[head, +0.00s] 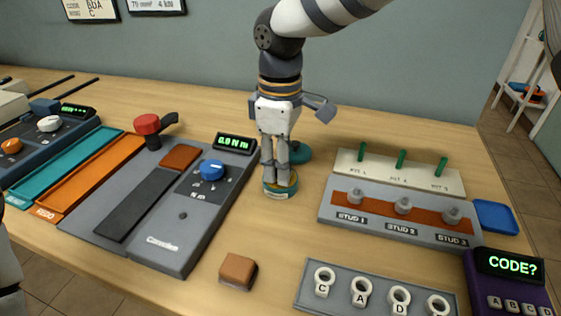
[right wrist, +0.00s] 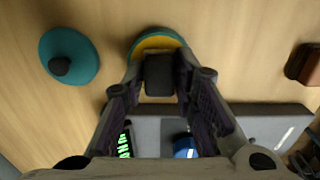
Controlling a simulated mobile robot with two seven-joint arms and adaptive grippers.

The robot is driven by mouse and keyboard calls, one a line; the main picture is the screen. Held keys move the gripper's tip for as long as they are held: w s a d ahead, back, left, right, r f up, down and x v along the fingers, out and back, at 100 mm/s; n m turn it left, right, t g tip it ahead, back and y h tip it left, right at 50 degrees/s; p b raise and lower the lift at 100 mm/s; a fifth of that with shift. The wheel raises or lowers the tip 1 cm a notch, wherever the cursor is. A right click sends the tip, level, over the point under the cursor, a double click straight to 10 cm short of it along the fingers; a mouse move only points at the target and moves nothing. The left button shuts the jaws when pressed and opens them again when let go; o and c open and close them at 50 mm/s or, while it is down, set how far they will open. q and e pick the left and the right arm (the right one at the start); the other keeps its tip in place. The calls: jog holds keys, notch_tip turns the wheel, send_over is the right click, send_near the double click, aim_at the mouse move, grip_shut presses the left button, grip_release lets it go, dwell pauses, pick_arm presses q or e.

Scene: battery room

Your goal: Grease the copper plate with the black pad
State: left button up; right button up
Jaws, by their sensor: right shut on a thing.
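My right gripper (head: 281,163) points down over an open round teal tin (head: 280,190) with yellow contents. In the right wrist view its fingers are shut on the black pad (right wrist: 159,75), a small dark block in front of the tin (right wrist: 154,42). Whether the pad touches the yellow contents I cannot tell. A flat copper-brown square (head: 180,157) is set in the grey console, left of the gripper. A loose copper-brown block (head: 238,268) with a darker side lies on the table in front; it also shows in the right wrist view (right wrist: 305,64). My left gripper is out of view.
A teal lid (head: 300,153) with a dark knob lies just behind the tin. The grey console (head: 213,228) has a blue knob (head: 211,170) and a display. A stud block (head: 345,216) and a lettered ring tray (head: 308,291) stand right. Table between tin and loose block is bare.

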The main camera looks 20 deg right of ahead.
jog(key=shift+f, duration=0.15)
jog(key=shift+r, duration=3.6)
